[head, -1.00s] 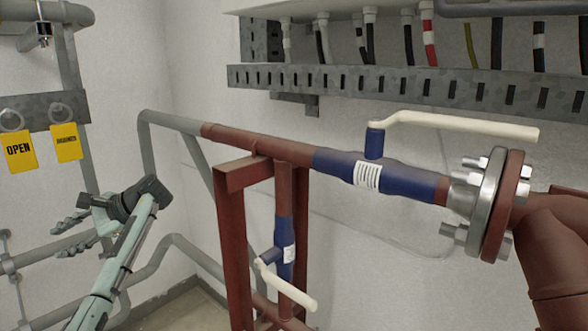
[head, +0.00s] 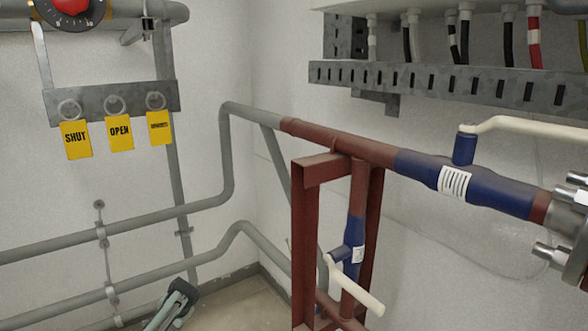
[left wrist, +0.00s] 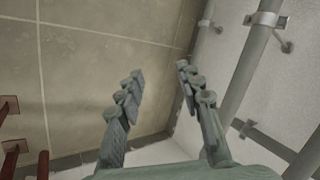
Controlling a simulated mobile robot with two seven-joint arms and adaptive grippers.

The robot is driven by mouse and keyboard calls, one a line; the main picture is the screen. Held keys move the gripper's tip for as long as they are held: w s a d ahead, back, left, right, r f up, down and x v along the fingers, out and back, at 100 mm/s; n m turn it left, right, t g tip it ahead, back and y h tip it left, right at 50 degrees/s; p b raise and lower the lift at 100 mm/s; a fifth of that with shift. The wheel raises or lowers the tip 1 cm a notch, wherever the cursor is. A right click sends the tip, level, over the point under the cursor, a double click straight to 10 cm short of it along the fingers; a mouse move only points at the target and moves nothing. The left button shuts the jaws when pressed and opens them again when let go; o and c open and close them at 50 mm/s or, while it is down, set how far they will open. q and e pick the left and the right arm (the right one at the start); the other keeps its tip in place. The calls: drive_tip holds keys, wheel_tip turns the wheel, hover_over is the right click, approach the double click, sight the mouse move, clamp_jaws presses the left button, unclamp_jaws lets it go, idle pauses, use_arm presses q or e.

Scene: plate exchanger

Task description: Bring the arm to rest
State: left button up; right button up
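My left arm (head: 170,308) shows only as a short piece with a dark end at the bottom of the head view, low in front of the wall pipes. Its gripper fingers are not clear there. In the left wrist view my left gripper (left wrist: 160,72) is open, its two fingers apart with nothing between them. Tan floor tiles and the foot of a wall lie beyond the fingers. My right arm and gripper are in neither view.
Grey pipes (head: 195,207) run along the walls. A red-brown frame (head: 305,240) stands near a blue valve (head: 490,190) and a smaller blue valve (head: 355,240), both with cream handles. Yellow tags, SHUT (head: 75,138) and OPEN (head: 120,132) among them, hang at the left.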

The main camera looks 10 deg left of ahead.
use_arm(q)
drive_tip(key=w+d+f+n+t+h, duration=0.1)
drive_tip(key=w+d+n+t+h, duration=0.1)
drive_tip(key=w+d+n+t, duration=0.15)
drive_tip(key=s+d+f+m+g+h, duration=0.1)
drive_tip(key=s+d+f+m+g, duration=0.1)
drive_tip(key=s+d+f, duration=1)
drive_tip(key=s+d, duration=0.1)
drive_tip(key=s, duration=0.6)
drive_tip(key=s+d+f+g+h, duration=0.1)
drive_tip(key=s+d, duration=0.3)
drive_tip(key=s, duration=0.5)
drive_tip(key=s+d+f+m+h, duration=0.1)
drive_tip(key=s+d+f, duration=0.2)
drive_tip(key=s, duration=0.7)
drive_tip(key=shift+d+g, duration=0.35)
drive_tip(key=shift+d, duration=0.2)
